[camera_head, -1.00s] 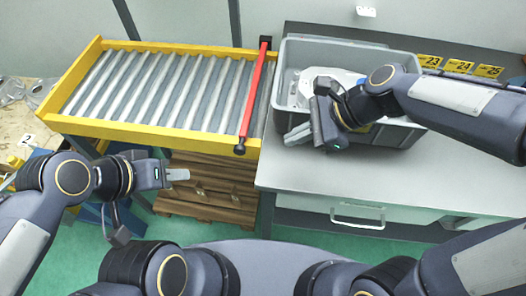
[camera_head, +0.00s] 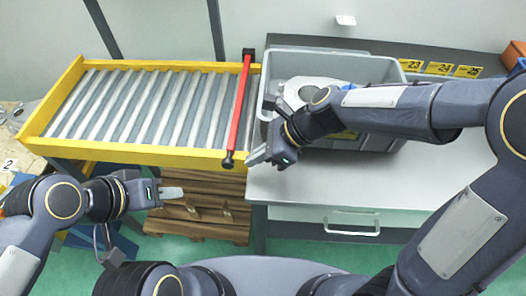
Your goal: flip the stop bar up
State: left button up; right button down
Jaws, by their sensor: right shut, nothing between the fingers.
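The stop bar (camera_head: 239,105) is a red bar with black ends. It lies across the right end of the roller conveyor (camera_head: 130,155), from the far yellow rail to the near one. My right gripper (camera_head: 254,159) is shut and empty, with its fingertips just right of the bar's near black end (camera_head: 229,160); I cannot tell whether they touch. My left gripper (camera_head: 181,192) is in front of the conveyor's near rail, lower and to the left of the bar. Its fingers look close together, but their gap is not clear.
A grey bin (camera_head: 375,70) with light metal castings (camera_head: 300,88) stands on the grey table (camera_head: 330,190), partly behind my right arm. A wooden pallet (camera_head: 200,222) lies on the floor below the conveyor.

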jog(key=b+x, duration=0.1)
jog(key=x, duration=0.4)
jog(key=shift+a+f, duration=0.1)
jog(key=w+r+g+p, duration=0.1)
jog(key=w+r+p, duration=0.1)
jog(key=r+p, duration=0.75)
jog(key=w+r+p, duration=0.2)
jog(key=r+p, duration=0.7)
jog(key=r, duration=0.1)
jog(key=w+r+m+g+p, duration=0.1)
jog(key=w+r+m+g, duration=0.1)
jog(key=w+r, duration=1.5)
jog(key=shift+d+r+g, duration=0.3)
jog(key=shift+d+r, duration=0.1)
jog(key=shift+r, duration=0.15)
